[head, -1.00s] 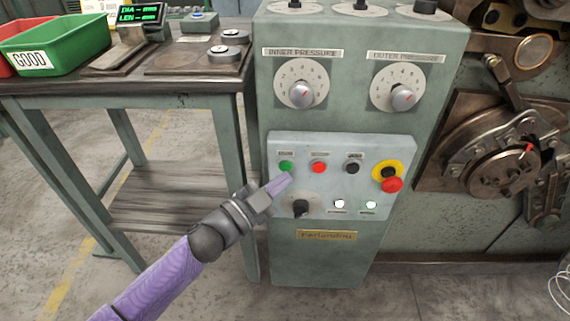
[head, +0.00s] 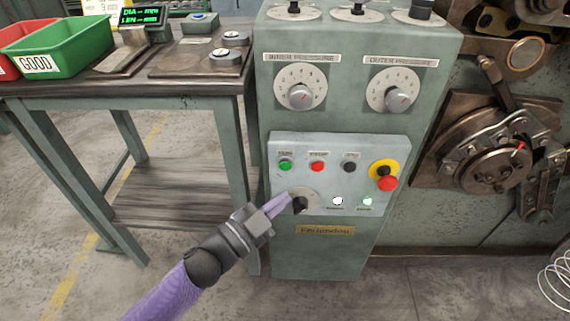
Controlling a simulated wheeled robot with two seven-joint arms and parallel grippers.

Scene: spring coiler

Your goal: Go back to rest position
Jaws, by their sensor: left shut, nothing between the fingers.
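My left gripper (head: 284,200) is shut and empty. Its purple fingertips are in front of the lower left of the control panel (head: 398,147), beside the black selector knob (head: 300,205); I cannot tell whether they touch it. The green button (head: 285,165), red button (head: 317,166) and black button (head: 350,167) sit in a row above, clear of the fingers. The red emergency stop (head: 387,183) on its yellow ring is at the right. A white lamp (head: 338,201) and a greenish lamp (head: 367,201) show below. My right gripper is not in view.
A workbench (head: 60,90) stands at the left with a green GOOD bin (head: 75,48), a red bin (head: 10,68) and a small display (head: 142,16). The coiling machine (head: 500,165) is at the right. Wire coils (head: 556,280) lie on the floor at lower right. Open floor lies in front.

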